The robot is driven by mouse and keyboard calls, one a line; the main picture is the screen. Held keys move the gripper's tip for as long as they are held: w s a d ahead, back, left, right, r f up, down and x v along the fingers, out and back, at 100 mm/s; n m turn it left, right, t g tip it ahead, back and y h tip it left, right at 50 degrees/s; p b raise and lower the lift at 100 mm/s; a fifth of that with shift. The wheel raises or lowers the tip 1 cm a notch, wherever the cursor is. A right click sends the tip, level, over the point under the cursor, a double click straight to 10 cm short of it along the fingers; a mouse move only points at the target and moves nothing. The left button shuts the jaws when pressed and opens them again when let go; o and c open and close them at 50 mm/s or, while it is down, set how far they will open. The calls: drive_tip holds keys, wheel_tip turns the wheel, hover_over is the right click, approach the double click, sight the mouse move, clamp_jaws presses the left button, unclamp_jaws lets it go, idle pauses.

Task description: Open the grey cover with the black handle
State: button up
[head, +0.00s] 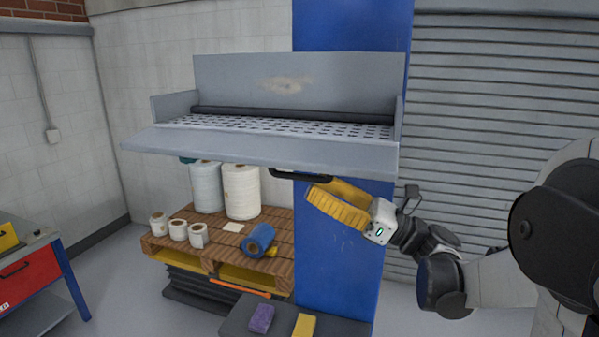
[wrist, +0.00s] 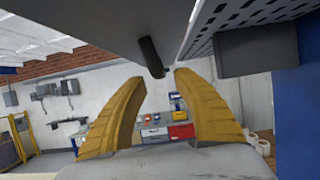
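The grey cover (head: 255,150) is the front flap of a grey box on the blue column. It stands swung outward and down, nearly level, and the perforated inside shows behind it. Its black handle (head: 300,175) hangs at the underside near the right end. The handle also shows end-on in the wrist view (wrist: 151,57), under the grey cover (wrist: 110,20). My gripper (head: 322,187) is just below the handle, with its yellow fingers apart and empty. In the wrist view my gripper (wrist: 160,78) points at the handle, which appears between and slightly beyond the fingertips; contact is not visible.
The blue column (head: 345,250) stands behind my gripper. A wooden pallet (head: 215,225) with white rolls (head: 241,191) and a blue roll (head: 258,240) lies below the cover. A grey stand with a purple sponge (head: 262,318) and a yellow block (head: 304,326) is lower down.

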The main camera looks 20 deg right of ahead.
sight(300, 177)
drive_tip(key=x, duration=0.4)
drive_tip(key=shift+w+a+r, duration=0.1)
clamp_jaws()
